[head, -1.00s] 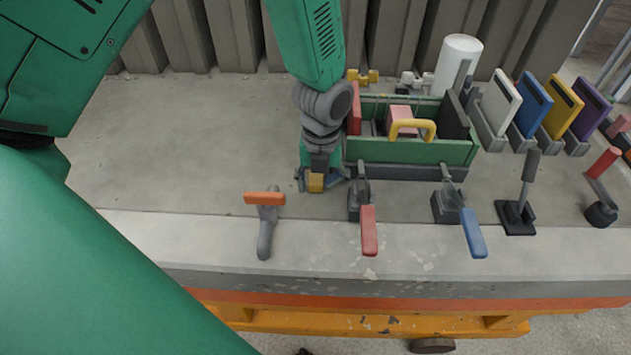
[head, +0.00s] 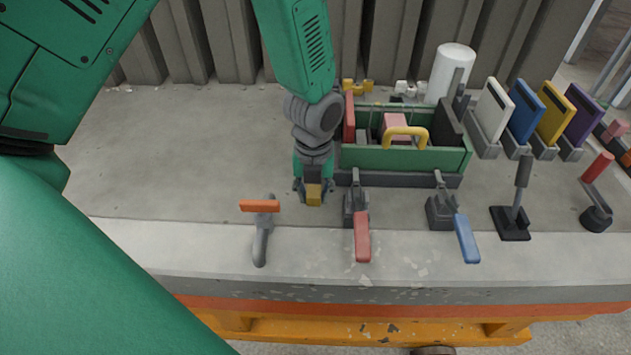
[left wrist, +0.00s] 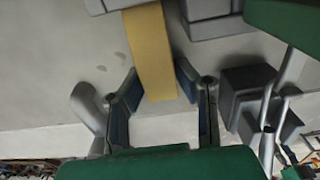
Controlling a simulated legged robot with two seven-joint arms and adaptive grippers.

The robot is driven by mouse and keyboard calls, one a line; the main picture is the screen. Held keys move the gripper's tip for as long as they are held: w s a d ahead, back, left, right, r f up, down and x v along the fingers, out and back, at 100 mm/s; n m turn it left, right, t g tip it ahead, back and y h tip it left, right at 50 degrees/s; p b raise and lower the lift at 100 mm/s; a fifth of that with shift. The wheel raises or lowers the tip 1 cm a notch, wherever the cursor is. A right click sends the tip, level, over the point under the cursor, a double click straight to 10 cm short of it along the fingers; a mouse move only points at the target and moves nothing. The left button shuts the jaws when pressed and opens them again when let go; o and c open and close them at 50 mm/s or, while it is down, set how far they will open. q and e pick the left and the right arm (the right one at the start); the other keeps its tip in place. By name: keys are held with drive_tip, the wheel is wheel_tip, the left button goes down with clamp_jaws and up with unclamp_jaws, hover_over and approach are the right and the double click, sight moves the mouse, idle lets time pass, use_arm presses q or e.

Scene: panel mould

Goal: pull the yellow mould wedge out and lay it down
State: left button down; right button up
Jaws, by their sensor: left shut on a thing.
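The yellow mould wedge (head: 314,196) shows in the head view as a small yellow end between the fingers of my left gripper (head: 313,192). In the left wrist view the wedge (left wrist: 151,50) is a long yellow bar, with a fingertip of my left gripper (left wrist: 157,86) on each side. My left gripper is shut on its near end. Its far end runs out of the wrist picture, between grey blocks. The green panel mould (head: 383,158) stands just right of the gripper; whether the wedge still touches it I cannot tell. My right gripper is not in view.
Clamps with an orange handle (head: 260,206), a red handle (head: 362,238) and a blue handle (head: 467,238) stand along the front. A yellow grip (head: 406,132) is inside the mould. Coloured panels and a white cylinder (head: 450,72) stand behind and right. The tabletop (head: 190,150) at left is clear.

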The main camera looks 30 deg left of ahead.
sight(311, 238)
use_arm(q)
drive_tip(key=shift+s+a, duration=0.1)
drive_tip(key=shift+s, duration=0.3)
drive_tip(key=shift+s+p, duration=0.35)
drive_tip(key=shift+s, duration=0.05)
drive_tip(key=shift+s+d+p, duration=0.35)
drive_tip(key=shift+s+d, duration=0.5)
drive_tip(key=shift+d, duration=0.25)
drive_tip(key=shift+s+d, duration=0.1)
drive_tip(key=shift+s, duration=0.55)
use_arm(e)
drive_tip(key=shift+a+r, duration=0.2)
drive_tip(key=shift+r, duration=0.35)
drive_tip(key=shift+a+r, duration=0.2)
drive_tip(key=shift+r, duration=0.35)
use_arm(q)
drive_tip(key=shift+d, duration=0.2)
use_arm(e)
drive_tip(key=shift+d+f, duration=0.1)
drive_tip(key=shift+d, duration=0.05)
use_arm(q)
drive_tip(key=shift+s+d+p, duration=0.35)
drive_tip(key=shift+s+p, duration=0.15)
drive_tip(key=shift+s, duration=0.25)
drive_tip(key=shift+s+d, duration=0.65)
drive_tip(key=shift+s, duration=0.3)
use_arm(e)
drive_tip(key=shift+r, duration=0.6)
use_arm(q)
drive_tip(key=shift+p, duration=0.3)
